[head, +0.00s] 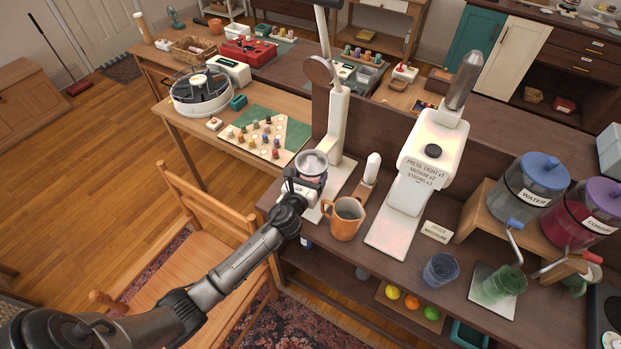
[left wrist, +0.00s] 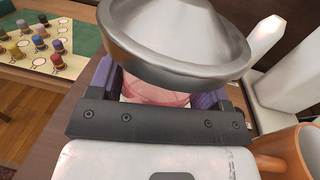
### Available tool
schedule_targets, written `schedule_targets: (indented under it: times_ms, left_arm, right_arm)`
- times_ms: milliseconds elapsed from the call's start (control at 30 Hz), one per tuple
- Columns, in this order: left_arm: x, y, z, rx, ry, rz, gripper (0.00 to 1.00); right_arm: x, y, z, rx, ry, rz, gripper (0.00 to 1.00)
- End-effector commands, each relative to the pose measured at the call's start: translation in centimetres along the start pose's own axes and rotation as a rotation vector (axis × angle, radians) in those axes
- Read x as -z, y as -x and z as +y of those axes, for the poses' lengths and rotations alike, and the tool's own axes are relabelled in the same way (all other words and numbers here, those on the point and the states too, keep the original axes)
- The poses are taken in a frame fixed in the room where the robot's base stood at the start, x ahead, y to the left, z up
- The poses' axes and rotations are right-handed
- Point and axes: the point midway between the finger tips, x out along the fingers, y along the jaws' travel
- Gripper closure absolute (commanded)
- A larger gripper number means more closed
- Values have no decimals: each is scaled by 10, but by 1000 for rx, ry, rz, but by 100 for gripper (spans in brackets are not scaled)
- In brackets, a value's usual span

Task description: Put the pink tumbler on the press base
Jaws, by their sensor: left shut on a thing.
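My left gripper (head: 306,186) is shut on the pink tumbler (left wrist: 155,97), whose pinkish clear wall shows between the dark finger pads in the left wrist view. A round metal piece (left wrist: 180,45) covers its top there; I cannot tell whether it touches the tumbler. The tumbler's underside is hidden. The white press (head: 425,160), lettered with light, medium and strong settings, stands to the right, its flat base (head: 392,238) bare. The held tumbler is left of that base, beside a white stand (head: 338,125) with its own plate. My right gripper is not in view.
An orange pitcher (head: 345,218) stands between my left gripper and the press base. A small white-topped handle (head: 372,168) stands behind it. A sign card (head: 437,231), a blue tumbler (head: 440,269) and a green tumbler (head: 503,285) are to the right.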

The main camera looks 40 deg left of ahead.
Motion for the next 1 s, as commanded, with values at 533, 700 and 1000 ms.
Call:
schedule_targets:
  times_ms: [533,700,1000]
  left_arm:
    - [14,1,0,0,-1,2,82]
    - [13,2,0,0,-1,4,18]
    - [8,3,0,0,0,3,18]
  right_arm:
    - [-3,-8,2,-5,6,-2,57]
    - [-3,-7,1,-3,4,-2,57]
    - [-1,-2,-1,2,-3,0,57]
